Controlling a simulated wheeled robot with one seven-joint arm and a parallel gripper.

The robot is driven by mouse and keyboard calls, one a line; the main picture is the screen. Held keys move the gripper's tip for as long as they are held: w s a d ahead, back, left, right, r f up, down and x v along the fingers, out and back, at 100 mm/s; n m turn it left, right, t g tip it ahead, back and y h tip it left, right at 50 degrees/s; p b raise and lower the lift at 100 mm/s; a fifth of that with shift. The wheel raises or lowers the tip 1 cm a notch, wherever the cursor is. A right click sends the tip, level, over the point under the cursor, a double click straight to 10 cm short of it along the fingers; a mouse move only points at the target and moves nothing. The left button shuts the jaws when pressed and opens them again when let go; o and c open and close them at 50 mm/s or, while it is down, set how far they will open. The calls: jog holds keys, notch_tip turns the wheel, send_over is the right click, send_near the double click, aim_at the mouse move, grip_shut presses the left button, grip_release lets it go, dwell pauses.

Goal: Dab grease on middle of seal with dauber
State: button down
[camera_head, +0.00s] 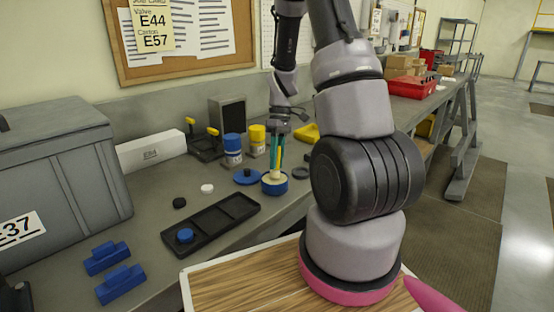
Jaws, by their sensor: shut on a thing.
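My gripper (276,160) points down at the middle of the bench, in front of the back wall. It is shut on the dauber, a slim stick with a pale lower end (276,176). That end is in or just over the open blue tin (274,189) of cream-coloured grease; contact is too small to tell. A round blue lid (247,177) lies left of the tin. A dark ring (301,173), perhaps the seal, lies right of the tin, close to my arm in the picture. I cannot tell for sure which thing is the seal.
A black tray (216,222) with compartments holds a blue knob (185,236). Blue (232,150) and yellow (257,140) jars stand behind the tin. Black (179,203) and white (207,188) caps lie left. A grey case (60,170) fills the left.

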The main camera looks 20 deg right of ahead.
jog(key=shift+r, duration=3.45)
